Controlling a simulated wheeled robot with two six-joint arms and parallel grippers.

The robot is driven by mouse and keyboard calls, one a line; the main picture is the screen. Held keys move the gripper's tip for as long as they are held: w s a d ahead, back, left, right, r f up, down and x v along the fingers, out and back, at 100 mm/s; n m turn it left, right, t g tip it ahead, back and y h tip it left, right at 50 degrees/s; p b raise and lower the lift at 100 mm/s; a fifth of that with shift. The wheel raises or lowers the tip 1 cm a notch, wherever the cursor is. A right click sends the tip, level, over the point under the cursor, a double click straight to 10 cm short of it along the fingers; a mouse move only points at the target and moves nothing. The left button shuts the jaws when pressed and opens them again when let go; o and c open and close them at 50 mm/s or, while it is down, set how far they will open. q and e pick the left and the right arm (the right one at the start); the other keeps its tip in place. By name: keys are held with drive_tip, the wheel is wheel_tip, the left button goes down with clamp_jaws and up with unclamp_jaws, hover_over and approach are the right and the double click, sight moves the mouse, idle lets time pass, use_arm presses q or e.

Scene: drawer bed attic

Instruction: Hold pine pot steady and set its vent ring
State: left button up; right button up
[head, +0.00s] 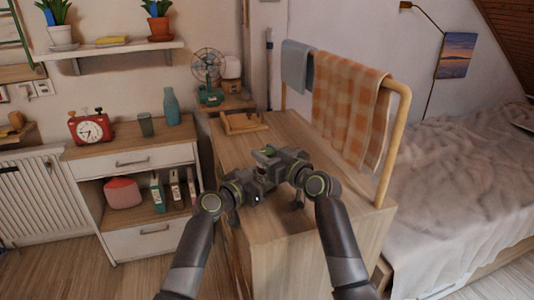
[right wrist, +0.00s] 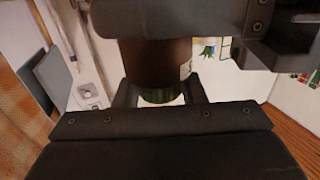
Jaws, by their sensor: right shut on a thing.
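My two grippers meet above the wooden cabinet top in the head view, my left gripper (head: 250,186) on the left and my right gripper (head: 276,164) on the right. The pine pot between them is mostly hidden there. In the right wrist view the pot (right wrist: 155,62) is a brown cylinder with a pale label edge at its right. Its dark green ridged vent ring (right wrist: 160,97) sits between the fingertips of my right gripper (right wrist: 159,93), which is shut on it. A dark gripper part crosses in front of the pot; the left fingers' grip is not clear.
The cabinet top (head: 335,205) is bare near my grippers. A small wooden tray (head: 243,123) lies at its back. A rail with an orange checked towel (head: 345,105) stands along the right side, with the bed (head: 460,190) beyond. A shelf unit (head: 130,155) stands at left.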

drive_tip(key=shift+n, duration=0.3)
drive_tip(key=o, duration=1)
drive_tip(key=v, duration=1.2)
drive_tip(key=shift+w+d, duration=0.15)
drive_tip(key=shift+d, duration=0.05)
use_arm(q)
drive_tip(key=o, duration=1.1)
